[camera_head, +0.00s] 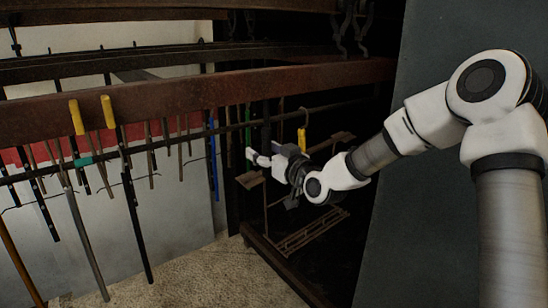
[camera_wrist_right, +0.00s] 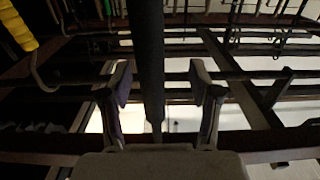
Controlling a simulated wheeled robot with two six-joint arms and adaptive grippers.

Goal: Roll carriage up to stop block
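A rust-brown rail (camera_head: 200,92) crosses the rack in the head view, with a thinner dark bar (camera_head: 190,135) below it. I cannot tell for sure which parts are the carriage and the stop block. My right gripper (camera_head: 256,159) is at the rack's right part, below the rail and left of a yellow-handled hook (camera_head: 302,140). In the right wrist view my right gripper (camera_wrist_right: 162,82) is open, its two fingers apart. A dark upright bar (camera_wrist_right: 151,60) shows between them, with gaps on both sides; I cannot tell its depth. My left gripper is not in view.
Two yellow-handled hooks (camera_head: 92,115) and several rods hang at the left of the rack. A blue rod (camera_head: 213,160) hangs left of my right gripper. A dark grey panel (camera_head: 425,240) stands behind my right arm. The floor (camera_head: 200,280) below is clear.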

